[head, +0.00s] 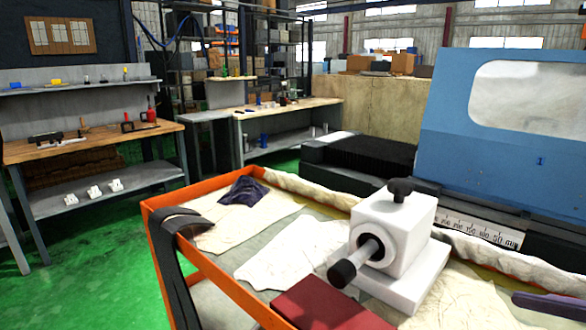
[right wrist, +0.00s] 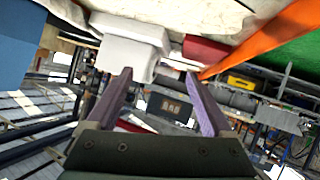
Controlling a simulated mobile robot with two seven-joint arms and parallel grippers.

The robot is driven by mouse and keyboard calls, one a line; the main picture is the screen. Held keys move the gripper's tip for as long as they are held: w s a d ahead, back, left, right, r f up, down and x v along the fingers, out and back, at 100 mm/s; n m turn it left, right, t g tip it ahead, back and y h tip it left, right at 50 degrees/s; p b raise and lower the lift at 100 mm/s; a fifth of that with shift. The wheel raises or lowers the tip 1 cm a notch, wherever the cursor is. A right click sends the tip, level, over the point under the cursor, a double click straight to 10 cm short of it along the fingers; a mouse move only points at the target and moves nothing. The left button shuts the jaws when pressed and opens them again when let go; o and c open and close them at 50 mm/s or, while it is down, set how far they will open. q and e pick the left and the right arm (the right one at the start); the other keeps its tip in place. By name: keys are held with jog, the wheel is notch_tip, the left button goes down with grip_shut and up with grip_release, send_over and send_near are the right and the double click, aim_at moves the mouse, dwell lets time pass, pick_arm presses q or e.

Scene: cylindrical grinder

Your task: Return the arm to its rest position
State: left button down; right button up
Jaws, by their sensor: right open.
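My right gripper (right wrist: 158,75) shows in the right wrist view with its two purple fingers spread apart and nothing held between them. A purple finger-like piece, seemingly part of it, shows at the lower right edge of the head view (head: 550,304). The white block fixture (head: 405,232) stands on the cart, with a black knob on top and a black-tipped shaft pointing front left. A white block also shows beyond the fingertips in the right wrist view (right wrist: 125,50), apart from them. My left gripper is in neither view.
The orange-rimmed cart (head: 225,277) carries pale cloths (head: 290,252), a dark cloth (head: 243,191) and a dark red flat block (head: 330,305). A blue machine (head: 447,120) stands behind it on the right. A workbench (head: 100,143) is at left. Green floor (head: 100,270) lies open between.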

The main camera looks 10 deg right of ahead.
jog(key=s+f+g+h, duration=0.1)
jog(key=s+n+g+h, duration=0.1)
jog(key=s, duration=0.1)
jog(key=s+f+g+h, duration=0.1)
jog(key=s, duration=0.1)
jog(key=shift+s+d+f+n+g+h, duration=0.1)
jog(key=shift+d+f+n+g+h, duration=0.1)
jog(key=shift+f+n+g+h, duration=0.15)
jog(key=s+d+r+g+h, duration=0.3)
jog(key=s+d+r+h, duration=0.1)
jog(key=s+d+h, duration=0.25)
jog(key=s+a+f+m+g+y+p, duration=0.1)
jog(key=s+a+m+y, duration=0.15)
jog(key=a, duration=0.55)
jog(key=s+a+f+m+g+y+p, duration=0.1)
jog(key=a+m+y, duration=0.3)
jog(key=a, duration=0.4)
notch_tip(320, 180, up, 33)
jog(key=p, duration=3.2)
jog(key=shift+s+f+p, duration=0.15)
jog(key=shift+p, duration=0.15)
jog(key=shift+t+h, duration=0.25)
